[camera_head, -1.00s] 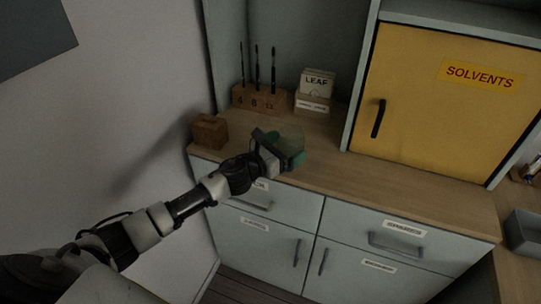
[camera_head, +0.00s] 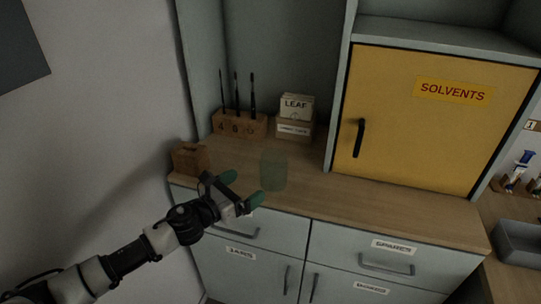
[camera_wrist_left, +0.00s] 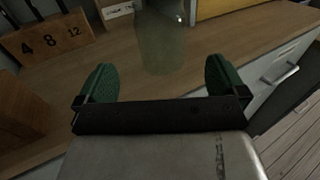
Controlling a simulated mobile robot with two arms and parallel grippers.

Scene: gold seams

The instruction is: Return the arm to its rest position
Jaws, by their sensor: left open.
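My left gripper (camera_head: 244,191) is open and empty at the front edge of the wooden counter, its green fingertips spread. In the left wrist view the open left gripper (camera_wrist_left: 162,80) has a translucent greenish glass jar (camera_wrist_left: 161,40) just beyond its fingertips, apart from them. In the head view the jar (camera_head: 273,170) stands upright on the counter, right of and behind the gripper. My left arm reaches in from the lower left. My right gripper is not in view.
The counter (camera_head: 340,200) is clear right of the jar. A wooden block (camera_head: 190,158) stands at its left end. Behind are a brush holder (camera_head: 240,124), a LEAF box (camera_head: 294,118) and the shut yellow SOLVENTS cabinet (camera_head: 430,125). Drawers with handles lie below. A grey bin (camera_head: 518,245) is at right.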

